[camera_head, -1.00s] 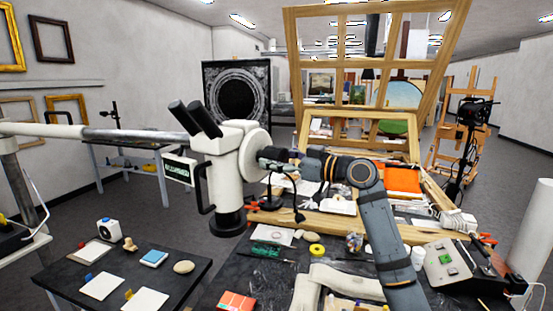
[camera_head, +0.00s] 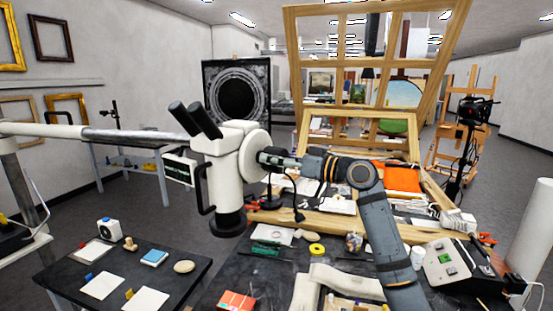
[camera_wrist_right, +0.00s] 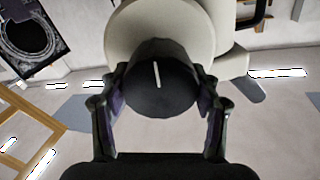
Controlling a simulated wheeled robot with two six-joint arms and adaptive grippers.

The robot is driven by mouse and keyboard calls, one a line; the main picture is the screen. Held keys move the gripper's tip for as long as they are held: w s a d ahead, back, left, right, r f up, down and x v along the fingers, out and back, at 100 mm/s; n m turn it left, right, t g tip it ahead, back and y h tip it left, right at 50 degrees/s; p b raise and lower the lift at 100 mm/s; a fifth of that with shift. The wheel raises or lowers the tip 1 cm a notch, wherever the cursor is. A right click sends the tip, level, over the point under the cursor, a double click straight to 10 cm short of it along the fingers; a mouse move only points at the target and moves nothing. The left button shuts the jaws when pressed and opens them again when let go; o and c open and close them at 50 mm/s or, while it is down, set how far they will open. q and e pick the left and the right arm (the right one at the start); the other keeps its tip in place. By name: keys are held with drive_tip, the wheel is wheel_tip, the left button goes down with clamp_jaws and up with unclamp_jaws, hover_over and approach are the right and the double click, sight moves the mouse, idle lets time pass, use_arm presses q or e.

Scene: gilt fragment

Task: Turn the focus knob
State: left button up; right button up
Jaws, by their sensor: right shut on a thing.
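The white microscope (camera_head: 232,170) hangs on a boom arm, with black eyepieces at its upper left. Its black focus knob (camera_wrist_right: 160,82), with a white line mark tilted slightly from vertical, fills the middle of the right wrist view. My right gripper (camera_wrist_right: 159,98) has one finger on each side of the knob and is shut on it. In the head view my right gripper (camera_head: 285,160) reaches the microscope's right side from the right; the knob is mostly hidden there. My left gripper is not in view.
A dark worktable holds a yellow tape roll (camera_head: 317,249), a red box (camera_head: 236,301) and a grey control box (camera_head: 452,262). A low black table (camera_head: 75,270) with cards stands at left. A wooden frame (camera_head: 372,75) rises behind.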

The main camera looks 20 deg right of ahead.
drive_tip(key=shift+m, duration=0.7)
drive_tip(key=o, duration=1.1)
drive_tip(key=shift+o, duration=0.2)
drive_tip(key=v, duration=1.2)
